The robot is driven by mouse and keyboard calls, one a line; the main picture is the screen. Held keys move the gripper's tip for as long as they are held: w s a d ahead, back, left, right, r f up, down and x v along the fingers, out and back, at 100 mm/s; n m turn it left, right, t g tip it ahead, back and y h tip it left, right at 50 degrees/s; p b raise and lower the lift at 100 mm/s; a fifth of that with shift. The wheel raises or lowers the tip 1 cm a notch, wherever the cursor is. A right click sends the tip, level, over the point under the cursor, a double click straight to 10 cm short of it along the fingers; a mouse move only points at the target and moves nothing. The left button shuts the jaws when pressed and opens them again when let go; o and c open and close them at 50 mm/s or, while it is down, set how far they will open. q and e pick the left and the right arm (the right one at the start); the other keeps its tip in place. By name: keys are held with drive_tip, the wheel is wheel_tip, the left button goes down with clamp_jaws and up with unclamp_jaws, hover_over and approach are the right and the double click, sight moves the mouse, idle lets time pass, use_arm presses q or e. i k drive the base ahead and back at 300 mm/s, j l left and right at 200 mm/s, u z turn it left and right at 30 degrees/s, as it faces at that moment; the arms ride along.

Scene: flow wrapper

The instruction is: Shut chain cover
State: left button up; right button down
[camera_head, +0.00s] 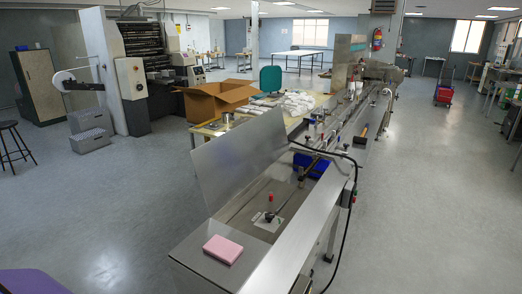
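The chain cover (237,158) is a flat sheet-metal panel on the near left side of the flow wrapper. It stands raised and leans back to the left, so the infeed channel (308,190) beside it is open from above. Inside the channel I see a red-handled part (270,198) by a pale plate and a blue block (311,165) further along. The cover's hinge edge is too small to make out clearly. Neither of my grippers shows in the head view.
A pink box (223,249) lies on the machine's near end plate. A black cable (346,222) hangs along the right side. Behind the cover, a table (207,130) carries an open cardboard box (216,98) and white packets (293,103).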

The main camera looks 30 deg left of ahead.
sight(224, 165)
drive_tip(key=j+z, duration=0.15)
drive_tip(key=j, duration=0.4)
drive_tip(key=k+j+z, duration=0.2)
drive_tip(key=j, duration=0.85)
drive_tip(key=k+j+z, duration=0.1)
drive_tip(key=j, duration=0.45)
drive_tip(key=k+j, duration=0.1)
drive_tip(key=j, duration=1)
drive_tip(key=k+z, duration=0.05)
